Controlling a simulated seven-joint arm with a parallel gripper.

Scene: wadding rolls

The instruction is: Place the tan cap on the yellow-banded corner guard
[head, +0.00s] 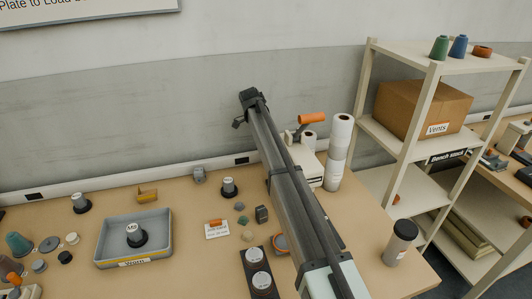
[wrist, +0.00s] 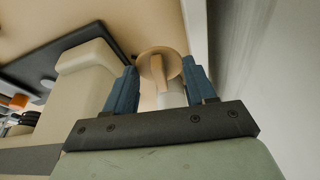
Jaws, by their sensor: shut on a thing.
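My gripper (wrist: 161,78) shows in the wrist view with its blue fingers closed on a round tan cap (wrist: 154,64) that has a raised bar across its face. The cap is held between the fingertips, off the table surface. In the head view my dark arm runs up across the table, and I cannot make out the gripper or the held cap there. A small yellow-orange angled piece (head: 147,195) stands behind the grey tray; I cannot tell whether it is the yellow-banded corner guard.
A grey tray (head: 166,254) holding a dark-based spool (head: 136,236) is at the left. Shelves (head: 394,150) rise behind. Several small parts lie mid-table.

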